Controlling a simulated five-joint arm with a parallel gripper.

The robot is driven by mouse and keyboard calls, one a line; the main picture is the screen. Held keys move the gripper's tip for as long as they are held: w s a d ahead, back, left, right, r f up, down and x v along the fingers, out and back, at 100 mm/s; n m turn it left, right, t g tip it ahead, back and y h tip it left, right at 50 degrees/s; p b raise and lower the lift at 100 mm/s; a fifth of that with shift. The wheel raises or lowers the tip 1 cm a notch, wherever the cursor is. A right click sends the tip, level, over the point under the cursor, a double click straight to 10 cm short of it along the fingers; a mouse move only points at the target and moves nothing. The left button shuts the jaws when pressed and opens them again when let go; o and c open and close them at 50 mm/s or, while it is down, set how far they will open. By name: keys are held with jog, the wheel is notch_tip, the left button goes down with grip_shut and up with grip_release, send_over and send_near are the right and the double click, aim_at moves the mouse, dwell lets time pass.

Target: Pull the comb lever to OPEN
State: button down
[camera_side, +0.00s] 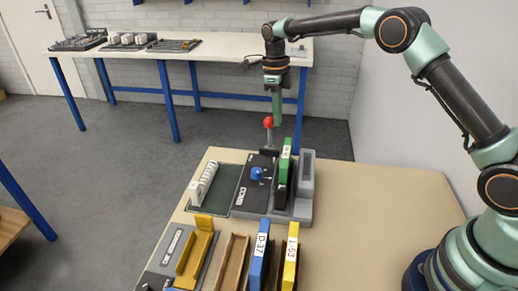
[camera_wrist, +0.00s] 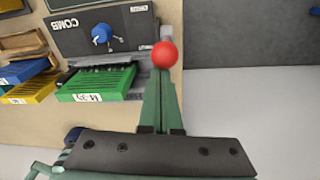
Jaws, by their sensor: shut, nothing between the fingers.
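The comb lever has a red ball knob (camera_side: 268,122) on a short grey stem, standing roughly upright at the far edge of the comb machine (camera_side: 257,190). In the wrist view the knob (camera_wrist: 164,55) sits just beyond my fingertips, and its stem is hidden. My gripper (camera_side: 277,121) points down with its green fingers shut and empty, just right of the knob in the side view. The fingers (camera_wrist: 160,74) are also together in the wrist view. I cannot tell whether they touch the knob. The black panel carries a blue dial (camera_side: 257,173); "COMB" is readable in the wrist view.
A green binder (camera_side: 284,168) stands in the machine's right part. Blue (camera_side: 260,254) and yellow (camera_side: 291,257) binders stand at the front. The table's right side (camera_side: 385,195) is bare. A workbench (camera_side: 225,45) stands behind.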

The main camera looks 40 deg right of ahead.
jog(key=shift+w+a+f, duration=0.1)
jog(key=shift+w+a, duration=1.55)
jog(key=shift+a, duration=0.2)
jog(key=shift+d, duration=0.1)
jog(key=shift+s+d+r, duration=0.2)
jog(key=shift+s+d, duration=0.8)
jog(key=shift+d, duration=0.05)
jog(key=s+d+f, duration=0.3)
jog(key=s+d, duration=0.4)
jog(key=s, duration=0.1)
notch_tip(320, 180, up, 10)
jog(key=s+a+r+n+t, duration=0.1)
jog(key=s+n+t, duration=0.1)
jog(key=s+n, duration=0.3)
jog(key=s+a+r+n+t, duration=0.1)
jog(key=s+n, duration=0.5)
jog(key=n, duration=0.8)
jog(key=s+a+r+n+t, duration=0.1)
jog(key=s+r+n+t, duration=0.2)
jog(key=s+n, duration=0.3)
jog(key=shift+s+a+n+t, duration=0.2)
jog(key=shift+a+n+t, duration=0.15)
jog(key=shift+n, duration=1.35)
